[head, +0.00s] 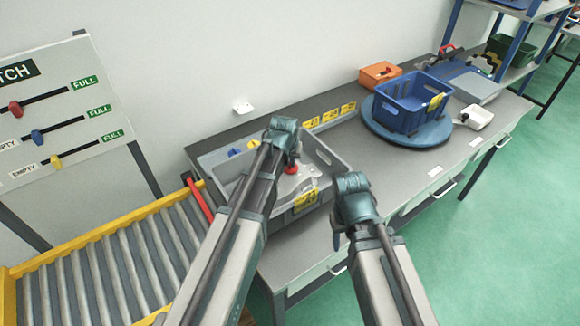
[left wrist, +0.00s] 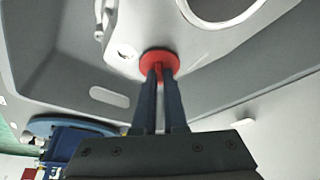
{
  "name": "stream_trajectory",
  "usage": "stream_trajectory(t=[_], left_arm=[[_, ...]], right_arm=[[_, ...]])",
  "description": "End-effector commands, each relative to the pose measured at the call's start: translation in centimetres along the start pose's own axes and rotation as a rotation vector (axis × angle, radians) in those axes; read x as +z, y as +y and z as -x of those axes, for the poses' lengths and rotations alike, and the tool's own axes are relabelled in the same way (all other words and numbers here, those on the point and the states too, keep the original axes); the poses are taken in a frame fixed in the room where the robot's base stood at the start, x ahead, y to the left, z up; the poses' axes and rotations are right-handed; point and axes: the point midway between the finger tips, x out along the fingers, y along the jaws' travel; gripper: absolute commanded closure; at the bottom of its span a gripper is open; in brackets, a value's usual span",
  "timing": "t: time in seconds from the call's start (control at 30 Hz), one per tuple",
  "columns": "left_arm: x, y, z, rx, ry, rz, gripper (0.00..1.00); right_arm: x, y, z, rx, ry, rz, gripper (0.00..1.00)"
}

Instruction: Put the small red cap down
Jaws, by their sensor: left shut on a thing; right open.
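The small red cap (head: 291,169) is between the fingers of my left gripper (head: 290,160), over the grey tote (head: 337,161) on the bench. In the left wrist view the cap (left wrist: 160,60) is a round red disc held at the tips of the two dark fingers (left wrist: 158,78). Right behind the cap is a pale metal casting (left wrist: 205,38) with round openings; it also shows in the tote in the head view (head: 298,186). I cannot tell whether the cap touches the casting. My right gripper (head: 337,222) is open and empty, right of the tote.
A blue crate (head: 405,112) stands on a blue turntable (head: 428,136) to the right. An orange bin (head: 377,74) is behind it, a small white container (head: 472,118) beside it. A roller conveyor (head: 105,255) with yellow rails lies to the left. Bench between tote and turntable is clear.

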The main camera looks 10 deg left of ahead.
Motion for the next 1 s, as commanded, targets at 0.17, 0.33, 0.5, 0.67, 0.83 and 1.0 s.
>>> stream_trajectory(t=[0.17, 0.33, 0.5, 0.67, 0.83, 1.0], left_arm=[[-0.06, 0.0, 0.15, 0.0, 0.0, 0.0, 1.0], [0.15, 0.0, -0.34, 0.0, 0.0, 0.0, 1.0], [0.2, 0.0, -0.47, 0.0, 0.0, 0.0, 0.82], [0.19, 0.0, -0.46, 0.0, 0.0, 0.0, 0.61], [0.19, 0.0, -0.46, 0.0, 0.0, 0.0, 0.61], [0.11, 0.0, -0.26, 0.0, 0.0, 0.0, 0.61]], right_arm=[[0.01, 0.02, 0.16, 0.0, 0.0, 0.0, 0.5], [-0.02, -0.03, -0.37, 0.0, 0.0, 0.0, 0.5], [-0.03, -0.05, -0.51, 0.0, 0.0, 0.0, 0.5], [-0.03, -0.05, -0.5, 0.0, 0.0, 0.0, 0.5], [-0.03, -0.05, -0.5, 0.0, 0.0, 0.0, 0.5], [-0.02, -0.03, -0.28, 0.0, 0.0, 0.0, 0.5]])
